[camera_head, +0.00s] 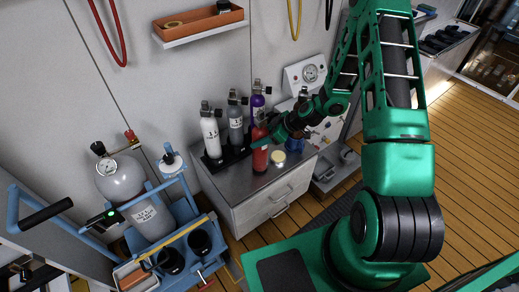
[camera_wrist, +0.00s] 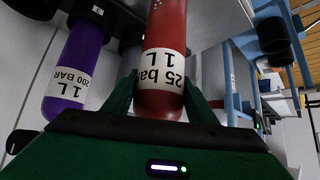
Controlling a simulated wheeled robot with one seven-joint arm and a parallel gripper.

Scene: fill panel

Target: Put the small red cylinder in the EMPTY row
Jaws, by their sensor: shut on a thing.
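The small red cylinder (camera_head: 260,159) is upright over the grey cabinet top, in front of the purple cylinder (camera_head: 258,98). I cannot tell whether its base touches the top. My gripper (camera_head: 262,141) is shut on its body. In the wrist view the red cylinder (camera_wrist: 163,65), labelled "25 bar 1 L", sits between my green fingers (camera_wrist: 160,95). The purple cylinder (camera_wrist: 77,65) stands to its left there, marked "1 L 200 BAR". A white cylinder (camera_head: 210,133) and a grey one (camera_head: 235,120) stand in a black rack (camera_head: 213,165). No "EMPTY" marking is readable.
A blue cylinder (camera_head: 296,142) stands behind my arm, partly hidden. A pale yellow round item (camera_head: 278,157) lies beside the red cylinder on the cabinet (camera_head: 240,190). A gauge box (camera_head: 305,73) is behind. A blue cart with a large grey tank (camera_head: 127,190) stands at the left.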

